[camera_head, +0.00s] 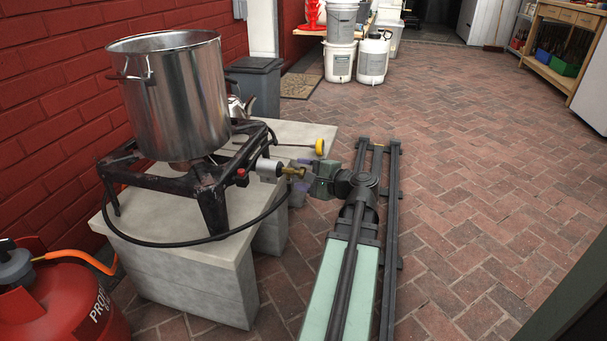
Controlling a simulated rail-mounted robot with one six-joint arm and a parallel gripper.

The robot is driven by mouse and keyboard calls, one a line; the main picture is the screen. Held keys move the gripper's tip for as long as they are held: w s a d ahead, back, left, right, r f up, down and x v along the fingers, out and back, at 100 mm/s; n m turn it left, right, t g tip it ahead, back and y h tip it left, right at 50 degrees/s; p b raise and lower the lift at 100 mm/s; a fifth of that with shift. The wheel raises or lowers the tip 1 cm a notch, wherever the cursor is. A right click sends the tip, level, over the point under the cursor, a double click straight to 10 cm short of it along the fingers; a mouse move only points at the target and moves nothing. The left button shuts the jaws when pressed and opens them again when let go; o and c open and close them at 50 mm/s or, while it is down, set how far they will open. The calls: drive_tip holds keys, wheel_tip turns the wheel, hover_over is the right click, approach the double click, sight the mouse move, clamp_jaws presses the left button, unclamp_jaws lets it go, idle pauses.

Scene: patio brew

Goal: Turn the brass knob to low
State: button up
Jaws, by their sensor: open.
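The brass knob (294,172) sticks out to the right from the valve (269,168) at the right side of the burner stand (207,185). My gripper (305,174) is at the right of the knob, facing it, with its fingers close to the knob's outer end. The jaws are open. The picture is too small to tell whether the fingers touch the knob or stand around it. The knob's setting and any markings are too small to read.
A large steel pot (175,95) stands on the burner, on concrete blocks (190,275). A black hose (190,243) loops below the valve. A yellow-ended thermometer-like rod (319,147) lies behind the knob. A red gas cylinder (65,300) stands front left. Brick floor at right is clear.

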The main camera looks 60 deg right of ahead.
drive_tip(key=s+r+p, duration=0.1)
drive_tip(key=s, duration=0.9)
drive_tip(key=shift+s+a+r+p, duration=0.15)
drive_tip(key=shift+s+r+p, duration=0.05)
drive_tip(key=shift+r+p, duration=0.15)
